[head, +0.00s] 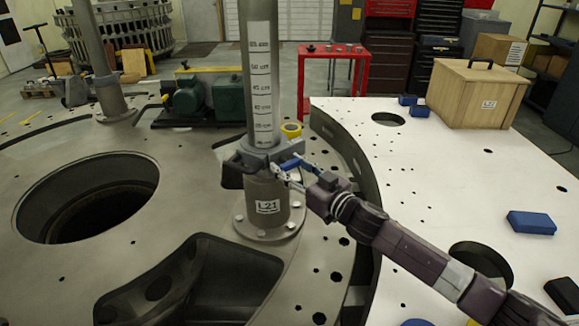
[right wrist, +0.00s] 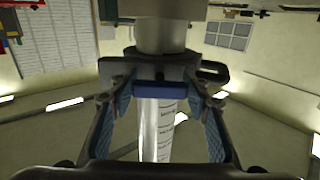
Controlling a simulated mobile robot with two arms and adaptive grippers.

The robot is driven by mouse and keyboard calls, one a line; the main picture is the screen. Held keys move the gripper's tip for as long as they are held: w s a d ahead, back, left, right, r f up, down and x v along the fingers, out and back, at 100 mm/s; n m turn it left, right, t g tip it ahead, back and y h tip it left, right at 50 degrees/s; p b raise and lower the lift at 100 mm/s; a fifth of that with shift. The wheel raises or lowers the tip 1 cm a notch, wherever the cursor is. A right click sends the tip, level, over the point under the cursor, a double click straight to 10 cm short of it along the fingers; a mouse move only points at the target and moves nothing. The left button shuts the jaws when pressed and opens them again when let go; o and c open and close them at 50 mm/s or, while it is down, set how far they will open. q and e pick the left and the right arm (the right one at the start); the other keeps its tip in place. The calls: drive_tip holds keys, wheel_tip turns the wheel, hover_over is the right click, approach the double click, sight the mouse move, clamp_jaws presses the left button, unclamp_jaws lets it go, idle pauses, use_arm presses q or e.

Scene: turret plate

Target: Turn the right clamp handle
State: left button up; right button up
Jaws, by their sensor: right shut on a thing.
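A grey clamp (head: 262,152) sits around the foot of a metal post (head: 261,80) with a centimetre scale. Its blue right clamp handle (head: 290,163) sticks out on the right side of the post. My right gripper (head: 287,173) reaches in from the right and is shut on this handle. In the right wrist view, the blue handle (right wrist: 159,88) lies crosswise between the two fingers of my right gripper (right wrist: 160,94), with the clamp body behind it. The fingers partly cover the clamp there. My left gripper is not in view.
The post stands on a bolted base labelled L21 (head: 268,207). A large round hole (head: 88,198) opens at left. A white plate (head: 440,185) at right carries a wooden box (head: 475,95) and blue blocks (head: 531,222). A yellow tape roll (head: 291,130) lies behind the clamp.

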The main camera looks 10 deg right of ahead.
drive_tip(key=shift+n, duration=0.4)
drive_tip(key=n+p, duration=0.1)
drive_tip(key=n, duration=0.1)
drive_tip(key=shift+d+n, duration=0.1)
drive_tip(key=shift+n, duration=0.3)
drive_tip(key=shift+c, duration=0.2)
drive_tip(key=n, duration=0.5)
drive_tip(key=shift+p, duration=0.3)
drive_tip(key=n, duration=0.5)
drive_tip(key=shift+r, duration=0.1)
drive_tip(key=shift+n+p, duration=0.3)
drive_tip(key=shift+n, duration=1.7)
drive_tip(key=shift+o, duration=0.2)
drive_tip(key=shift+n, duration=0.3)
drive_tip(key=o, duration=1.2)
drive_tip(key=shift+c, duration=0.2)
